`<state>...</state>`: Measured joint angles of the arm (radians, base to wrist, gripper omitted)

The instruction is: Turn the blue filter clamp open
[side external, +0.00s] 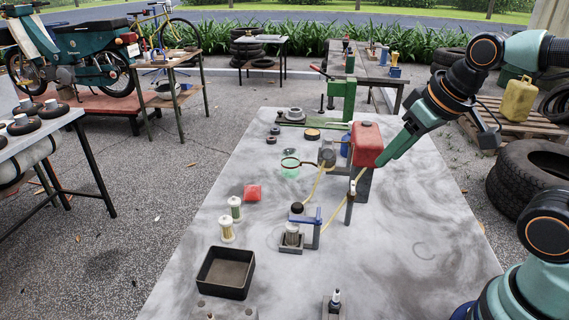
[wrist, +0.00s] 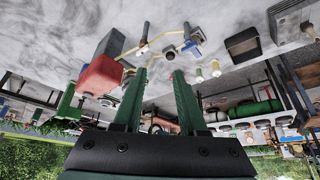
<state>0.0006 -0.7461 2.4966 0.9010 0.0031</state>
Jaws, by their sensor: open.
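The blue clamp (side external: 318,228) stands on the grey table as a blue bracket with a lever, close beside a small filter unit (side external: 292,236) with a dark cap. In the wrist view, which looks upside down, the blue clamp (wrist: 188,47) is small and beyond the fingertips. My gripper (side external: 381,163) is in the air by the red tank, behind and right of the clamp, clearly apart from it. Its two green fingers (wrist: 160,72) are open with nothing between them. The fingertips are hard to make out in the side view.
A red tank (side external: 367,143) stands on a grey post close to my gripper, with a yellow hose (side external: 337,212) running near the clamp. The table's right front is mostly clear.

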